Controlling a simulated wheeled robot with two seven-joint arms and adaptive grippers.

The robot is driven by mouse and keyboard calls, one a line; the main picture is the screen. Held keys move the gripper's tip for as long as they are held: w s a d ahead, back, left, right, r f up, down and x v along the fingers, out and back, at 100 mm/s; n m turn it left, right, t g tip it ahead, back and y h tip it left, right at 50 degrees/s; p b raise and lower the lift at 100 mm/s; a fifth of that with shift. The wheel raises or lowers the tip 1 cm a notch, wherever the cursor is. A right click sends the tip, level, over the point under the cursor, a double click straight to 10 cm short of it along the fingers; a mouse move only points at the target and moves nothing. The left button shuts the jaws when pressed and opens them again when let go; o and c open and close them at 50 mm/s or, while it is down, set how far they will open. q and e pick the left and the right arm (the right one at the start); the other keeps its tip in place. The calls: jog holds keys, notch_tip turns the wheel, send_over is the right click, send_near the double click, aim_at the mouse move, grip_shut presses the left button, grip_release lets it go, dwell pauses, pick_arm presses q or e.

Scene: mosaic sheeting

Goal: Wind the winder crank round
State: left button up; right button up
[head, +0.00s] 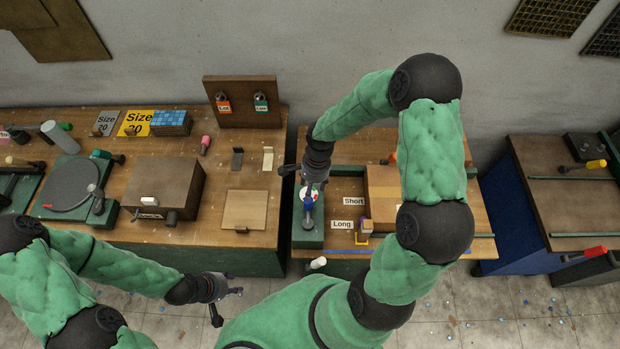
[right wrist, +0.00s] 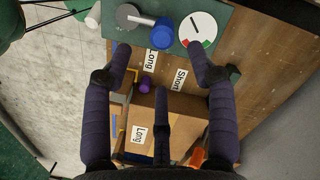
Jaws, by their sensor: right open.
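The winder crank (right wrist: 138,17) is a grey arm with a blue knob (right wrist: 162,33), mounted on a green base (right wrist: 180,8) at the top of the right wrist view. In the head view the blue knob (head: 308,203) shows partly behind my right gripper. A round white dial (right wrist: 198,28) with red and green marks and a dark pointer sits beside the knob. My right gripper (right wrist: 160,62) is open, its fingers spread apart with the knob beyond and between their tips; no contact is visible. My left gripper (head: 228,304) is open and empty in front of the left bench.
The bench near the winder carries labels "Short" (head: 354,201) and "Long" (head: 342,225), a cardboard-coloured box (head: 380,190) and a small purple item (right wrist: 146,86). The left bench holds a turntable (head: 72,187) and a brown box (head: 165,187). A gap separates the benches.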

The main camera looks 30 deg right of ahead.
jog(key=f, duration=0.5)
jog(key=a+f, duration=0.1)
jog(key=f, duration=0.2)
jog(key=shift+a, duration=0.1)
jog(key=shift+w+b, duration=0.1)
jog(key=shift+b, duration=0.3)
jog(key=c, duration=1.1)
